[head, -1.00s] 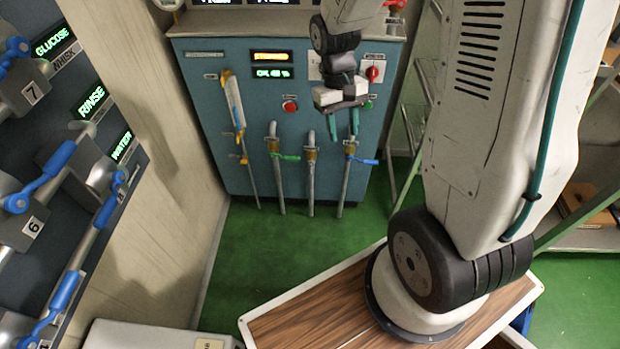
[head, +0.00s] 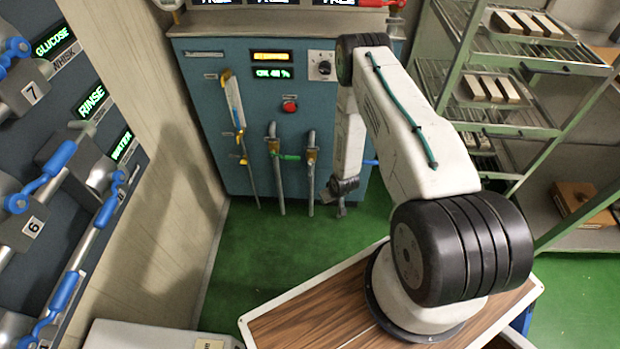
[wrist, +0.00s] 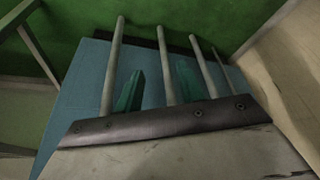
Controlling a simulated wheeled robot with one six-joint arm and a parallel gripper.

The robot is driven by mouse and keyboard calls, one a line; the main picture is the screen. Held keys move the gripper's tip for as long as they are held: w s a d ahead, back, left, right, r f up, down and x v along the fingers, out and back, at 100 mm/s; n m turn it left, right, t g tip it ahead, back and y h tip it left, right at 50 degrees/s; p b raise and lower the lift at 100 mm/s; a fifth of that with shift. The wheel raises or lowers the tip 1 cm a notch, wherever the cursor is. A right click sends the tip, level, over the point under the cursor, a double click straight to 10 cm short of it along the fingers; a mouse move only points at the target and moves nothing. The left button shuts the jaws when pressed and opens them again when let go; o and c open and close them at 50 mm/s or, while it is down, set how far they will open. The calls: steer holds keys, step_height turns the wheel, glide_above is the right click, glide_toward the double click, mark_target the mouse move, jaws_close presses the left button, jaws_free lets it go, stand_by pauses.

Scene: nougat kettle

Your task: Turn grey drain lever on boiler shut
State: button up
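The blue boiler cabinet (head: 215,110) stands at the back. Pipes with brass valves run down its front: one with a green lever (head: 289,157), and a middle pipe (head: 311,180) whose lever I cannot make out. A blue lever (head: 371,162) shows partly behind my arm. No grey lever can be told apart for certain. My gripper (head: 341,208) hangs low before the cabinet, right of the middle pipe. In the wrist view, the teal fingers of my gripper (wrist: 160,68) are apart, with a grey pipe (wrist: 165,70) showing between them. Nothing is visibly held.
A green rack with trays (head: 510,65) stands at right. A valve panel (head: 75,150) lines the left wall. Green floor (head: 270,240) before the cabinet is clear.

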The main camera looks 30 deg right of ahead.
step_height(320, 180, down, 9)
steer(key=s+a+t, duration=0.2)
steer(key=t, duration=1.2)
glide_toward(310, 177)
steer(key=w+f, duration=0.1)
steer(key=w, duration=0.2)
steer(key=shift+n, duration=0.3)
steer(key=w, duration=0.8)
steer(key=shift+d+f, duration=0.2)
steer(key=shift+d, duration=0.1)
jaws_close()
